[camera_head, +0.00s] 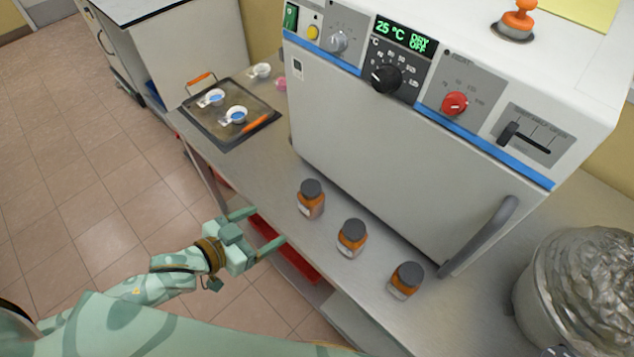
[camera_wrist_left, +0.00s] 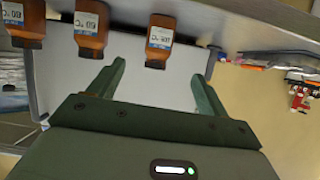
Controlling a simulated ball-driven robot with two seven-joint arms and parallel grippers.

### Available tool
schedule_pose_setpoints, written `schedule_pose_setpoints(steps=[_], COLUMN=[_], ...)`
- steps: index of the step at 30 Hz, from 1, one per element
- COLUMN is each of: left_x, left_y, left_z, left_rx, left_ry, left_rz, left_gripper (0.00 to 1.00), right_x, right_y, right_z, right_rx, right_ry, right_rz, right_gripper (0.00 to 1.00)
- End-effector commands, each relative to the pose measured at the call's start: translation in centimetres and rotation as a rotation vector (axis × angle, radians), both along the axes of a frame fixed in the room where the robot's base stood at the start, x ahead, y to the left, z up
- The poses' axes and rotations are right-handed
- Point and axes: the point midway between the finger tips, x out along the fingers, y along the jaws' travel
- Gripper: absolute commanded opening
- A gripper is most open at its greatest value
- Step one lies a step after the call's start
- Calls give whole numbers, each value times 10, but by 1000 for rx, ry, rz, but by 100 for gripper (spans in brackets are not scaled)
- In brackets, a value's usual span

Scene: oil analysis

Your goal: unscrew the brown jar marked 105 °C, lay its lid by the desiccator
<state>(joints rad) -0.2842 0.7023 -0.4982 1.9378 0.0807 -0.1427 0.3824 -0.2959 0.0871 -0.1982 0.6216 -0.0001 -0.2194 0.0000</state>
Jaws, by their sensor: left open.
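Three brown jars with dark grey lids stand in a row on the steel bench before the oven: a left jar (camera_head: 311,202), a middle jar (camera_head: 352,240) and a right jar (camera_head: 405,282). They also show upside down in the left wrist view, the left jar at the right (camera_wrist_left: 160,42). Their labels are too small for me to tell which reads 105 °C. My left gripper (camera_head: 269,226) is open and empty at the bench's front edge, left of the left jar and apart from it. My right gripper is not in view. I cannot make out a desiccator.
The white oven (camera_head: 370,165) stands close behind the jars, its handle (camera_head: 482,238) jutting out at the right. A dark tray (camera_head: 212,130) with small white dishes lies at the bench's left end. A foil-covered container (camera_head: 575,295) stands at the right.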

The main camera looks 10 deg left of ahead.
Motion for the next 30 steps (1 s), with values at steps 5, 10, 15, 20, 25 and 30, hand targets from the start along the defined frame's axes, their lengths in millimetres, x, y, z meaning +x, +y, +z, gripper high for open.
schedule_pose_setpoints(steps=[5,10,15,20,25,30], left_x=[11,43,71,84,99,119], left_y=[-7,-28,-47,-56,-66,-81], left_z=[-6,-22,-37,-43,-49,-60], left_rx=[-38,-37,-37,-34,-35,-35], left_ry=[19,17,20,22,19,21], left_rz=[18,18,17,17,17,17], left_gripper=[78,78,78,78,78,78], right_x=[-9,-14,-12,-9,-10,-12], right_y=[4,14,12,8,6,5], right_z=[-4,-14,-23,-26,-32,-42], right_rx=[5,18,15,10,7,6], right_ry=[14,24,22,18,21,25], right_rz=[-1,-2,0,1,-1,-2], right_gripper=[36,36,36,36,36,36])
